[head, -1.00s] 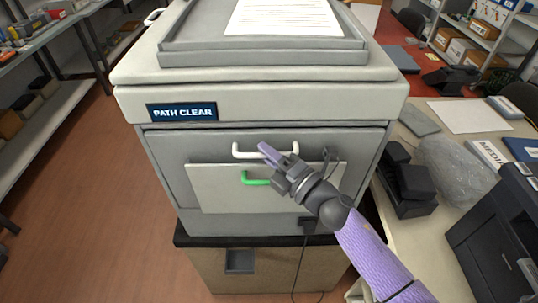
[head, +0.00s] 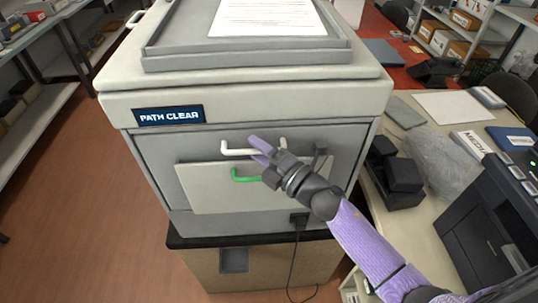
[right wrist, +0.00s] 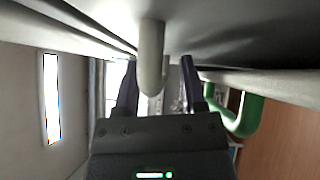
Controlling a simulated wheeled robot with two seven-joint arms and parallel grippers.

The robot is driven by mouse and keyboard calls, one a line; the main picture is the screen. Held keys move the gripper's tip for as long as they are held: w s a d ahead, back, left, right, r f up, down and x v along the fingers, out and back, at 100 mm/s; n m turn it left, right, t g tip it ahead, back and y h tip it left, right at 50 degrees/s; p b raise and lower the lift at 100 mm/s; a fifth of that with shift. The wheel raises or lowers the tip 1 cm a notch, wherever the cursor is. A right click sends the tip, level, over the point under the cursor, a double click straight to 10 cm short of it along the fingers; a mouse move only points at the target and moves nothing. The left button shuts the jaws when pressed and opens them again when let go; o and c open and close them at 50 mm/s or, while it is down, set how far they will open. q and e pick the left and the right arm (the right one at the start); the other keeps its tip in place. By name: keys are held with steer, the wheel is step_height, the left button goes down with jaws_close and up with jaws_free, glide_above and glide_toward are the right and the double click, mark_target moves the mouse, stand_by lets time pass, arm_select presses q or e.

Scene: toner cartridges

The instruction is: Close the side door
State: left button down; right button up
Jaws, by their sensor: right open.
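A light grey machine (head: 240,100) with a "PATH CLEAR" display (head: 169,115) stands on a cabinet. Its front has a grey door face (head: 158,160) with a white bar handle (head: 236,152). Below it is a paler panel (head: 200,190) with a green handle (head: 240,177). Another white handle (head: 135,19) shows at the machine's far left side. I cannot tell which of these the side door is. My right gripper (head: 261,149) is open at the front white handle. In the right wrist view, the white handle (right wrist: 151,60) shows between the spread fingers (right wrist: 158,80). My left gripper is not in view.
A table on the right holds a black device (head: 495,225), a dark block-shaped item (head: 395,175), a clear plastic bag (head: 445,170) and papers. A cable (head: 293,265) hangs down the cabinet front. The floor (head: 110,220) on the left is clear.

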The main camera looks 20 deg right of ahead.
steer(key=b+v, duration=0.1)
steer(key=v, duration=0.8)
steer(key=shift+s, duration=0.2)
steer(key=shift+d, duration=0.15)
steer(key=s+d+f+m+g+h+b, duration=0.25)
steer(key=f+m, duration=0.25)
steer(key=f, duration=0.5)
steer(key=s+d+f+m+g+h+b, duration=0.1)
steer(key=s+f+m+h+b, duration=0.2)
steer(key=f, duration=0.7)
steer(key=s+d+f+m+g+h+b, duration=0.1)
steer(key=f+m+g+h, duration=0.15)
steer(key=f+m, duration=0.55)
steer(key=s+a+f+m+g+b, duration=0.2)
steer(key=s+f+g, duration=0.3)
steer(key=s+f, duration=0.5)
steer(key=s+a+f+m+g+h+b, duration=0.1)
steer(key=s+f+m+g, duration=0.3)
steer(key=s+f, duration=0.7)
steer(key=s+a+g+b, duration=0.1)
steer(key=s, duration=0.4)
steer(key=shift+f+m+h, duration=0.25)
steer(key=shift+m+h, duration=0.05)
